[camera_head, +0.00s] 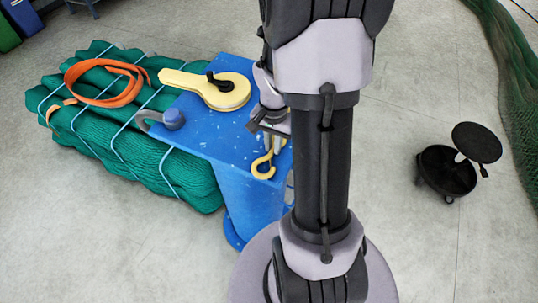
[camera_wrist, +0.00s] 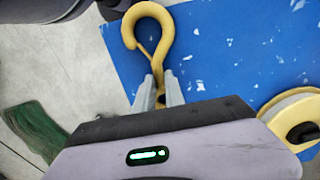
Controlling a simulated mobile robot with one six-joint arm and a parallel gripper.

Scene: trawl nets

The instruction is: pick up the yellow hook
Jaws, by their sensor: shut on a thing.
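The yellow hook (camera_head: 263,176) is at the front right edge of the blue table (camera_head: 208,140) in the head view. In the wrist view the hook (camera_wrist: 168,34) has its curved end pointing away from my gripper, with a thin latch across its opening. My gripper (camera_wrist: 160,92) is shut on the hook's shank, one finger on each side. In the head view my gripper (camera_head: 272,142) is partly hidden by my arm. I cannot tell whether the hook touches the tabletop.
A yellow pulley block (camera_head: 205,85) and a grey shackle with a blue pin (camera_head: 173,118) lie on the table. Green netting (camera_head: 130,150) with an orange strap (camera_head: 110,95) lies behind left.

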